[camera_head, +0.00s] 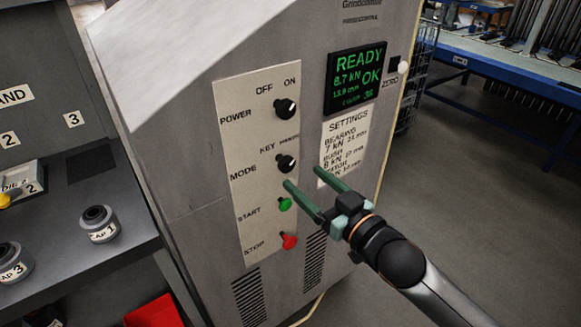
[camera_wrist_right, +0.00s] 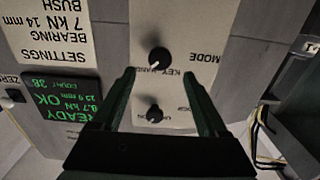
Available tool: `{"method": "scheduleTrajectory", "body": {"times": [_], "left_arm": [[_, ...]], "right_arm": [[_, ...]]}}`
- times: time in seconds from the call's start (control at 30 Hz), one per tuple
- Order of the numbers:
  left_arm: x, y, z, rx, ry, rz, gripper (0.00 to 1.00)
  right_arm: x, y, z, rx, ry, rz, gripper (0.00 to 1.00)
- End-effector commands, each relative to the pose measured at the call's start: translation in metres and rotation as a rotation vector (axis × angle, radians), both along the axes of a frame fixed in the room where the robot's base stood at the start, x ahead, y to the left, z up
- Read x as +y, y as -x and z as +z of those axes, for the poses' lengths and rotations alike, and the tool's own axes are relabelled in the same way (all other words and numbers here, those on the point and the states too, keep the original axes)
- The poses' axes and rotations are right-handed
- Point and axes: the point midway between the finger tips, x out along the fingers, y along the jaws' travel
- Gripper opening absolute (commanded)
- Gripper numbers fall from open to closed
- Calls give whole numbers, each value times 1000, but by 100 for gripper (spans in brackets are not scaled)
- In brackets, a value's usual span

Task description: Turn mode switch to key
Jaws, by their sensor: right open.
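The mode switch (camera_head: 286,163) is a black round knob on the beige control plate (camera_head: 258,200), under small KEY and HAND labels. It also shows in the right wrist view (camera_wrist_right: 160,58), where the picture is upside down. There its white mark points to the HAND side. My right gripper (camera_head: 302,177) is open and empty, with green fingers pointing at the panel just below and right of the knob in the head view. In the wrist view the knob lies between and a little beyond the fingertips (camera_wrist_right: 160,76). No contact shows. My left gripper is not in view.
The power knob (camera_head: 286,109) is above the mode switch. The green start button (camera_head: 285,204) and red stop button (camera_head: 289,241) are below, near the left finger. The lit READY screen (camera_head: 357,78) and settings sheet (camera_head: 345,148) are to the right. Shelves with caps stand left.

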Motion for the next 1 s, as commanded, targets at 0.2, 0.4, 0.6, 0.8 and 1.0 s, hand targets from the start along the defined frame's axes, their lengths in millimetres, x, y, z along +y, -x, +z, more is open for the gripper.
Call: {"method": "scheduleTrajectory", "body": {"times": [0.2, 0.4, 0.6, 0.8, 1.0], "left_arm": [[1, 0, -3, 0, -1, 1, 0], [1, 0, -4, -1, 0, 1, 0], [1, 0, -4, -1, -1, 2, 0], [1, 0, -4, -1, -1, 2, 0], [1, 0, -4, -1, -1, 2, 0]], "right_arm": [[24, -32, 1, -2, 0, 1, 76], [34, -47, 0, 0, 0, 1, 76], [37, -50, 0, 1, -1, 1, 76], [37, -50, 0, 0, 0, 1, 73], [36, -50, 0, 0, 0, 0, 50]]}}
